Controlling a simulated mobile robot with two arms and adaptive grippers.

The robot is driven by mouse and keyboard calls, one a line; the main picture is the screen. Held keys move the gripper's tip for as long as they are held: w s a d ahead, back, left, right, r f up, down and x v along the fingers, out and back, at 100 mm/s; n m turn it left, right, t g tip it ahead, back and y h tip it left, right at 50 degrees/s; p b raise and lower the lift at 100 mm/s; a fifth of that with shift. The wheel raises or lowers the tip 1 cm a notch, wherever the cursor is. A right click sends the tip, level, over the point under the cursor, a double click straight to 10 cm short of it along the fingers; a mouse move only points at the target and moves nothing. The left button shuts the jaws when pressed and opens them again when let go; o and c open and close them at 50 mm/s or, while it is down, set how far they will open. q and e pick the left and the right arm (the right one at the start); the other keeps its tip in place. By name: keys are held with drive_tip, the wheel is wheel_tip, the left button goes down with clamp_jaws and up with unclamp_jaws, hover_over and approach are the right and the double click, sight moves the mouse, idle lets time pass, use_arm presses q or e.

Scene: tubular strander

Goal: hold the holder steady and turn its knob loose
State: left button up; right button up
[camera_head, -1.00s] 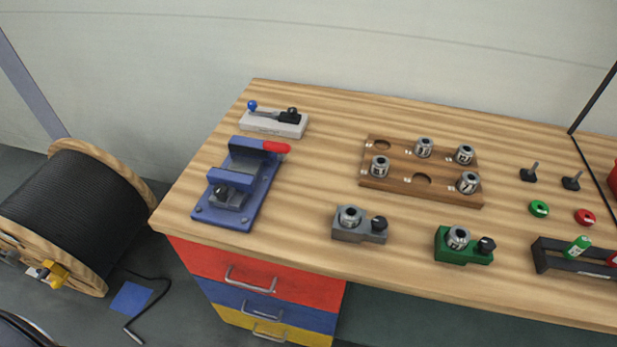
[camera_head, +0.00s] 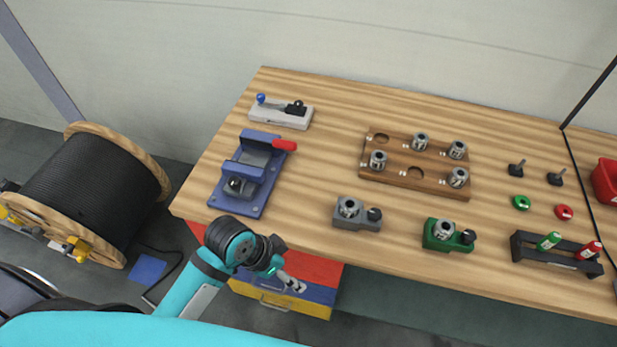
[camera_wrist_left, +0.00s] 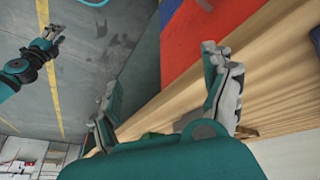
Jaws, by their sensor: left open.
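A grey holder (camera_head: 352,221) with a metal collet (camera_head: 348,206) and a black knob (camera_head: 375,214) on its right sits near the table's front edge. A similar green holder (camera_head: 437,242) with its own black knob (camera_head: 467,237) sits to its right. My left gripper (camera_head: 291,283) is in front of the table edge, over the drawers, left of and below the grey holder, touching neither. In the left wrist view its fingers (camera_wrist_left: 163,95) are spread with nothing between them. My right gripper (camera_wrist_left: 53,35) shows small in the left wrist view, over the floor; its jaws are unclear.
A blue vise (camera_head: 240,194) and a grey toggle clamp (camera_head: 280,117) stand at left. A wooden block (camera_head: 400,176) with several collets is mid-table. A black rack (camera_head: 555,256) stands at right. A cable drum (camera_head: 95,190) is on the floor.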

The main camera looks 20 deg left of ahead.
sight(339, 207)
use_arm(q)
drive_tip(key=w+d+m+h, duration=0.1)
drive_tip(key=w+m, duration=0.1)
drive_tip(key=w+d+m+g+h, duration=0.1)
drive_tip(key=w+m, duration=0.1)
drive_tip(key=w, duration=0.1)
drive_tip(key=w+r+m+g, duration=0.1)
drive_tip(key=w+m, duration=0.1)
drive_tip(key=w, duration=0.1)
drive_tip(key=shift+d+h, duration=0.4)
drive_tip(key=w+a+r+m+h, duration=0.1)
drive_tip(key=w+a+r+m, duration=0.15)
drive_tip(key=w, duration=0.25)
drive_tip(key=w+a+r+m+h, duration=0.1)
drive_tip(key=w+r, duration=0.2)
drive_tip(key=w, duration=0.2)
drive_tip(key=shift+g+h, duration=0.3)
drive_tip(key=b+x, duration=0.4)
drive_tip(key=x, duration=0.5)
drive_tip(key=shift+w+d+b, duration=0.15)
drive_tip(key=shift+d+b, duration=0.2)
drive_tip(key=shift+d, duration=0.05)
drive_tip(key=shift+d+f+b, duration=0.3)
drive_tip(key=shift+d, duration=0.25)
use_arm(e)
wheel_tip(339, 207, down, 5)
drive_tip(key=shift+a+f, duration=0.1)
use_arm(q)
drive_tip(key=c, duration=1.6)
